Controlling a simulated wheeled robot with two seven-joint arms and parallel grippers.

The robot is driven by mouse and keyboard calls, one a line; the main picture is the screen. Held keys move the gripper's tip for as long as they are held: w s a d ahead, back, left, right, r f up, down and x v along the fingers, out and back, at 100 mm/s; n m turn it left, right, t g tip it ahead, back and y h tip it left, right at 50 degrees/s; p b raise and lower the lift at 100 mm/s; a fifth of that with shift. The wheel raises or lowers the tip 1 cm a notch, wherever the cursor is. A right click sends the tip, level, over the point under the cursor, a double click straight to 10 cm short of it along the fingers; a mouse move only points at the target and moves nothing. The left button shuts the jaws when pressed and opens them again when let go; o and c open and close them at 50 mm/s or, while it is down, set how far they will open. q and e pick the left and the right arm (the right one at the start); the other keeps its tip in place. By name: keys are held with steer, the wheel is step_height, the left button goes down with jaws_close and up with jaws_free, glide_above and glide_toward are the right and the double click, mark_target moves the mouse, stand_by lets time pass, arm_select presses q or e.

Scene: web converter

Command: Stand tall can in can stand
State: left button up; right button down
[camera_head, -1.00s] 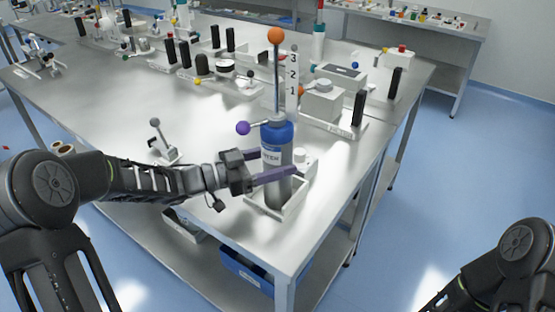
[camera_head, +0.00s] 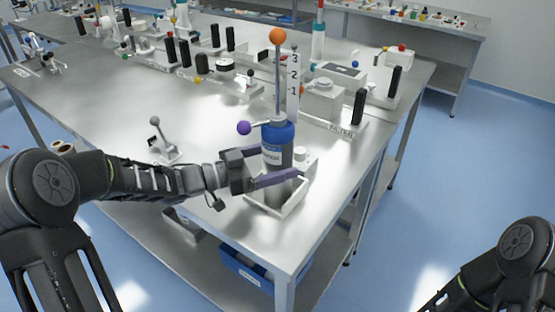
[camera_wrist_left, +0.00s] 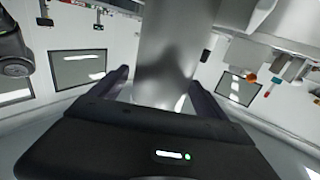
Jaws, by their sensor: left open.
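The tall can (camera_head: 277,155), with a blue top, a white-marked label and a grey body, stands about upright at the table's front corner. In the left wrist view a grey cylinder (camera_wrist_left: 170,50) fills the space between the fingers. My right gripper is out of view.
A rod with an orange ball (camera_head: 278,36) and a numbered scale (camera_head: 293,85) rise behind the can. A purple ball (camera_head: 244,128) is beside it. A small lever (camera_head: 159,135) stands to the left. The middle of the table is clear.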

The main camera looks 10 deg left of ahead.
arm_select(q)
steer(key=b+v, duration=0.2)
steer(key=v, duration=1)
steer(key=shift+r, duration=0.2)
stand_by(1.9)
